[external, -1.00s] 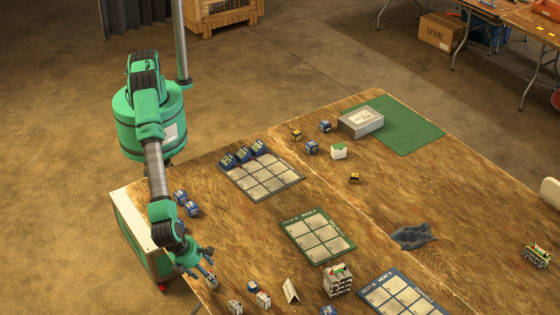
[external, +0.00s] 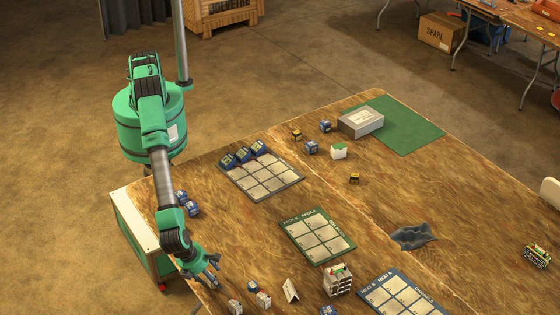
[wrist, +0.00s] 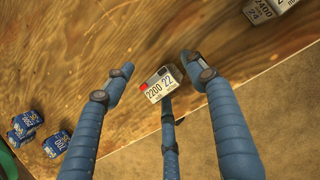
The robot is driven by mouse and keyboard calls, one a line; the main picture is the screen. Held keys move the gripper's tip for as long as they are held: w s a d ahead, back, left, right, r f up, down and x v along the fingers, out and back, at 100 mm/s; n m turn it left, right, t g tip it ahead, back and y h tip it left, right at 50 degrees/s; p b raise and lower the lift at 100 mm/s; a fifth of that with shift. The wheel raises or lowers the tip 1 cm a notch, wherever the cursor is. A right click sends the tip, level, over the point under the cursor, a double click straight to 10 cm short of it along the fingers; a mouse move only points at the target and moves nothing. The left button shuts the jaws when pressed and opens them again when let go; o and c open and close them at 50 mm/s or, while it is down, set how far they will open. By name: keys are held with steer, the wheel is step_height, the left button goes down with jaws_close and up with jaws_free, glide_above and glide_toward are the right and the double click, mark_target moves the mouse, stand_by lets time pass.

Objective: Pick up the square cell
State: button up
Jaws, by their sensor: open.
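A boxy pale grey cell (wrist: 160,85) with a "2200 22" label and a red and a dark terminal sits on the wood table, near its edge in the wrist view. My gripper (wrist: 158,76) is open, its three blue fingers spread around this cell. I cannot tell whether any finger touches it; the lower finger overlaps the cell's lower side in the picture. In the external view my gripper (external: 213,281) is low over the table's near left edge, and its fingers largely hide the cell.
Another pale cell (wrist: 270,8) marked "2400 24" stands at the wrist view's top right. Blue cells (wrist: 57,143) lie at its lower left. Small cells (external: 263,299) and a white folded card (external: 291,290) stand right of my gripper. A green-framed tray (external: 318,236) lies beyond.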

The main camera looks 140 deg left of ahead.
mark_target(213, 274)
stand_by(0.3)
steer(key=c, duration=1.2)
steer(key=shift+o, duration=0.2)
steer(key=shift+r, duration=0.15)
steer(key=shift+r, duration=0.6)
step_height(213, 274, up, 2)
steer(key=shift+r+p, duration=0.1)
steer(key=shift+p, duration=0.2)
steer(key=s+a, duration=0.1)
steer(key=s, duration=0.4)
steer(key=s+a+r+p, duration=0.1)
steer(key=s, duration=0.4)
steer(key=s+a, duration=0.1)
steer(key=s, duration=0.4)
steer(key=shift+s+a+r, duration=0.1)
steer(key=shift+s+r, duration=0.1)
steer(key=shift+s, duration=0.1)
